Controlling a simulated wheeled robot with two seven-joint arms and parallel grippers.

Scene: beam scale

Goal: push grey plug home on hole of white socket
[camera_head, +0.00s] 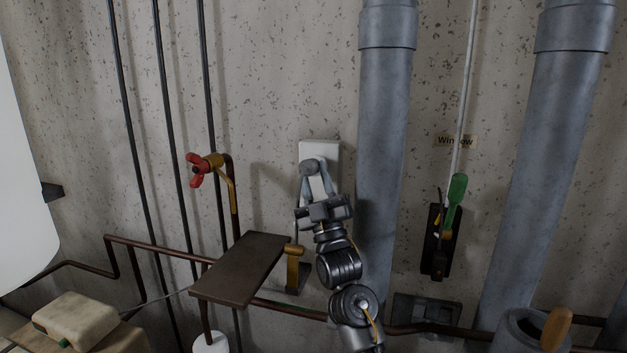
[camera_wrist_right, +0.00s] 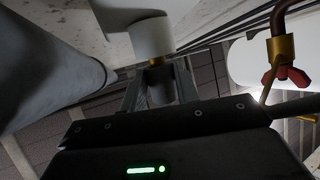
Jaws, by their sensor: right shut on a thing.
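The white socket (camera_head: 322,149) is a pale upright plate on the concrete wall, in the middle of the head view. It also shows at the top of the right wrist view (camera_wrist_right: 110,14). The grey plug (camera_head: 312,166) is a round body in front of the plate. In the right wrist view the plug (camera_wrist_right: 152,36) looks pale, with a brass collar and a darker stem behind it. My right gripper (camera_head: 315,185) is shut on the plug from below. The plug's front is at or close to the plate; I cannot tell how deep it sits. The hole is hidden. My left gripper is out of view.
A thick grey pipe (camera_head: 385,130) runs close to the right of the socket. A red-handled valve (camera_head: 199,170) is on the left, and a brown shelf (camera_head: 240,268) is lower left. A green-handled tool (camera_head: 456,190) hangs at right.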

